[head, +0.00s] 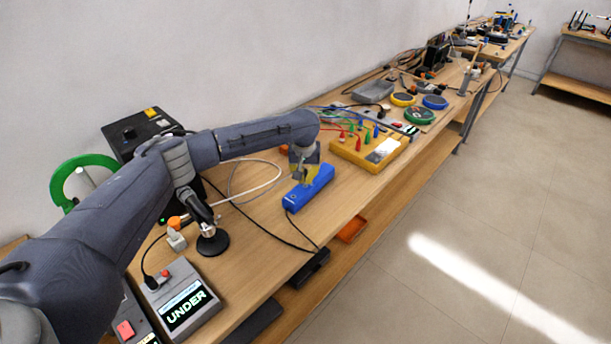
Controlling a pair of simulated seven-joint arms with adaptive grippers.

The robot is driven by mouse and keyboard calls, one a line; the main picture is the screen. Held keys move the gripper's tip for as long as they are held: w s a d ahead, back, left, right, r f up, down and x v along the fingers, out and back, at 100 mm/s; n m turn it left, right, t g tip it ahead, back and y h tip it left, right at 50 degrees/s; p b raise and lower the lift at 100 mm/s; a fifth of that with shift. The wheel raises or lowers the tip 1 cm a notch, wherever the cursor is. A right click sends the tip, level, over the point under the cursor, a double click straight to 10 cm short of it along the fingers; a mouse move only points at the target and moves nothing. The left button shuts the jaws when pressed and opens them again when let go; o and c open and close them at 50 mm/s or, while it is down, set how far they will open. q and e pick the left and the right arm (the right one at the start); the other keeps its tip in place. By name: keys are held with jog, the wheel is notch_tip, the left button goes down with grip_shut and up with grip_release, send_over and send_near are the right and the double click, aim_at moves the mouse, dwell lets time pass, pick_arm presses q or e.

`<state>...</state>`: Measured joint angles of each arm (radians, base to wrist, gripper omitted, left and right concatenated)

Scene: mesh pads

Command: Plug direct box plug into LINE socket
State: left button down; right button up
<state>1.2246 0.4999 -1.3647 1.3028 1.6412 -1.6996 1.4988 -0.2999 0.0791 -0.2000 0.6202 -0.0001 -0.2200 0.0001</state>
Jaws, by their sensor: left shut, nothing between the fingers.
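A blue box (308,188), which may be the direct box, lies on the wooden bench (257,240). My left gripper (306,180) is over its upper face, pointing down, shut with nothing held; I cannot tell whether it touches the box. A black cable runs from the box's near end. A grey unit (181,298) with a lit display reading "UNDER" stands at the near end, with a black plug (152,282) at its top edge. A small white block with an orange top (176,238) stands behind it. No LINE label is readable. My right gripper is not in view.
A yellow board (369,150) with coloured posts stands beyond the blue box. A black round-based stand (212,243) is near my left arm. Loose cables cross the bench behind the blue box. The bench's front strip is mostly clear.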

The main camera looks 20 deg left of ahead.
pick_arm(q)
jog(key=shift+f, duration=0.95)
jog(key=c, duration=2.1)
grip_release()
jog(key=shift+c, duration=0.2)
jog(key=o, duration=0.6)
jog(key=r, duration=0.4)
jog(key=s+r, duration=0.1)
jog(key=r, duration=0.2)
jog(key=s+r, duration=0.1)
jog(key=r, duration=0.3)
jog(key=shift+s+d+r, duration=0.1)
jog(key=shift+d+r, duration=0.05)
jog(key=shift+r, duration=0.2)
